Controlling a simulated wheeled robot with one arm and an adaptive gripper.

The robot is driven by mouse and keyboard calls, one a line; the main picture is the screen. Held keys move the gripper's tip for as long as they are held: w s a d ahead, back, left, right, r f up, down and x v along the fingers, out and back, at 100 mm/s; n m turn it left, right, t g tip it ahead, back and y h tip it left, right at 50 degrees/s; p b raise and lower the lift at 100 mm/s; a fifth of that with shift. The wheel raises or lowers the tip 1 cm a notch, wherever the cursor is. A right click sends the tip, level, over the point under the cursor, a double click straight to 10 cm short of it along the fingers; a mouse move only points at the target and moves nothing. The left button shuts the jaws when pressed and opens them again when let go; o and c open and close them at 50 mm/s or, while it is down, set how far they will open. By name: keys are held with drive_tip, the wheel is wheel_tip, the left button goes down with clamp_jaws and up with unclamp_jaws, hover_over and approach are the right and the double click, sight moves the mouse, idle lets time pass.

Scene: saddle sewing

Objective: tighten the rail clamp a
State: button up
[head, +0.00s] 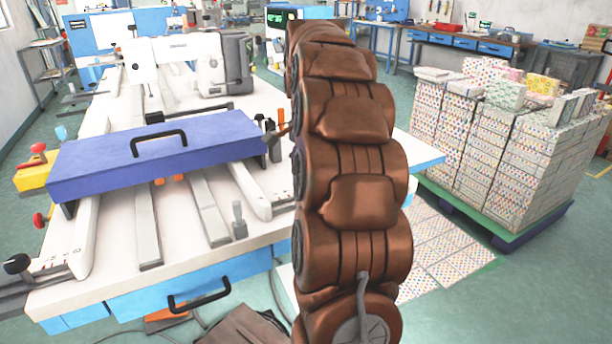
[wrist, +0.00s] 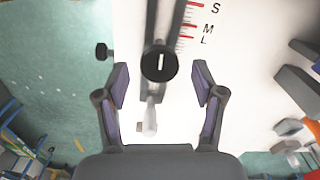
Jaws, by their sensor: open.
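In the wrist view a round black clamp knob (wrist: 160,62) with a white line on its face sits on a dark rail. The line points along the rail. My gripper (wrist: 160,80) is open, with one finger on each side of the knob and a visible gap on both sides. A pale grey handle (wrist: 150,122) shows below the knob. In the head view my arm hides the gripper. A black knob (head: 18,264) stands by a marked scale at the table's left front; I cannot tell whether it is the same knob.
A smaller black knob (wrist: 102,52) lies left of the left finger. A red scale marked S, M, L (wrist: 190,25) runs beside the rail. A blue beam (head: 160,146) with a black handle crosses the white table (head: 110,275). Stacked boxes (head: 500,150) stand at right.

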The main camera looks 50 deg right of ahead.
drive_tip(key=shift+r, duration=3.2)
